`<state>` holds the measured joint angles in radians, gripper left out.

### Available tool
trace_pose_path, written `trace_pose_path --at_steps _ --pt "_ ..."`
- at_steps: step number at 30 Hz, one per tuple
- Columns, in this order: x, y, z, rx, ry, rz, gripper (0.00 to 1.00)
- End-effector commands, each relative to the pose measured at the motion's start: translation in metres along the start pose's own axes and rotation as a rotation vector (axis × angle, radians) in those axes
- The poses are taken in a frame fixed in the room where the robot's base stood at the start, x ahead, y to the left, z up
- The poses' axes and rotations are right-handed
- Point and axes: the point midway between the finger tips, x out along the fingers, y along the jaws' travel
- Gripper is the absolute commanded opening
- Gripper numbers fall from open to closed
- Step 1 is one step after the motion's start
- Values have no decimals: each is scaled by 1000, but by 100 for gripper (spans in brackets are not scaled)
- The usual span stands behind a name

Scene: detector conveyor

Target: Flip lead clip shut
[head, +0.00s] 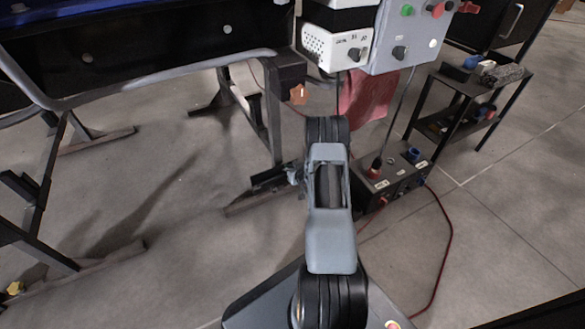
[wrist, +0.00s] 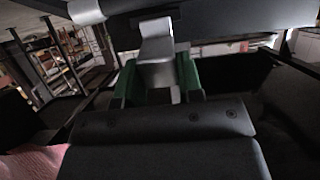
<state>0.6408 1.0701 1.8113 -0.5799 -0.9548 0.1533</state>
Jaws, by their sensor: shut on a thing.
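In the wrist view my gripper (wrist: 159,82) has its two green-padded fingers on either side of a grey metal piece, which looks like the lead clip (wrist: 156,62). The gripper is shut on this piece. Its upper end runs up to a dark bar with a light metal cylinder at the left, and the exact joint is hard to make out. I cannot tell from this view how far the clip is swung. In the head view my own arm covers the middle, and the clip cannot be made out there.
The black conveyor (head: 140,55) on grey legs fills the upper left. A grey control box (head: 408,40) and a white unit (head: 338,47) stand at the top. A black socket box (head: 400,172) with a red cable (head: 449,240) is on the floor. A shelf cart (head: 465,90) stands right.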

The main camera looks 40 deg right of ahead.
Motion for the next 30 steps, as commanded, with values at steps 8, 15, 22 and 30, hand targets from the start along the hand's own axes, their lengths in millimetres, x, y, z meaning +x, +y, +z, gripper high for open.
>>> trace_pose_path --at_steps 8,15,22,30 --pt "-1 0 5 2 59 -2 10" --pt "-5 1 16 3 235 1 10" --pt "-7 0 30 1 455 1 10" --pt "-5 0 45 1 713 2 10"
